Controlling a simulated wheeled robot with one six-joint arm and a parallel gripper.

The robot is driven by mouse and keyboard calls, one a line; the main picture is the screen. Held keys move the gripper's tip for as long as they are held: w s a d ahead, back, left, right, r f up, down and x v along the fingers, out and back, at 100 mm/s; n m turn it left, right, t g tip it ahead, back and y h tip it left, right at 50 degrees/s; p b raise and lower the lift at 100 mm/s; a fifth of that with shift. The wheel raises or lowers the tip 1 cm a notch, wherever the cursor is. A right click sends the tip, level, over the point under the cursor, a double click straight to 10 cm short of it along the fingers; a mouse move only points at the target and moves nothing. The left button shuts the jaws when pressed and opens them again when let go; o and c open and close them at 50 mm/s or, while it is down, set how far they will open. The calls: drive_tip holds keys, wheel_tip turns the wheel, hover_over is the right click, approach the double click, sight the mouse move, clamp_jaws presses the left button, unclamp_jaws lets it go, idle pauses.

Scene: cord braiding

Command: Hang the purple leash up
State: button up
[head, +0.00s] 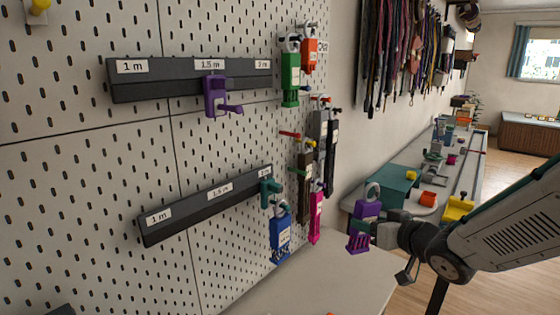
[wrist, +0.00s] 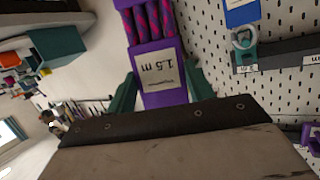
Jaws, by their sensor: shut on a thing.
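The purple leash (head: 366,209) is in my gripper (head: 376,232), to the right of the pegboard and apart from it. It is upright, with its pale ring at the top. In the wrist view the leash's purple card (wrist: 160,75) reads 1.5 m, upside down, between the teal fingers of my gripper (wrist: 163,90). A purple hook (head: 215,97) sits on the upper rail (head: 150,88) at the 1.5 m label, with nothing hanging on it. A teal hook (head: 268,190) sits near the 2 m end of the lower rail (head: 185,222), with a blue leash (head: 280,236) below it.
Green (head: 290,80) and orange (head: 309,55) leashes hang right of the upper rail. Grey, brown and pink (head: 316,217) ones hang lower. A long counter (head: 463,180) with several items stands at right. The space between my gripper and the pegboard (head: 80,180) looks open.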

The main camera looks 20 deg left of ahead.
drive_tip(key=s+a+r+n+g+y, duration=0.2)
drive_tip(key=s+a+r+g, duration=0.1)
drive_tip(key=s+a+r, duration=0.6)
drive_tip(key=s+a+r+n+g+y, duration=0.15)
drive_tip(key=s+a+r+g, duration=0.25)
drive_tip(key=s+a+r, duration=0.55)
drive_tip(key=a+r, duration=0.1)
drive_tip(key=a, duration=0.5)
drive_tip(key=shift+w+a+r+n, duration=0.2)
drive_tip(key=shift+r+n, duration=0.1)
drive_tip(key=shift+n, duration=0.15)
drive_tip(key=o, duration=0.4)
drive_tip(key=c, duration=0.3)
drive_tip(key=shift+d, duration=0.35)
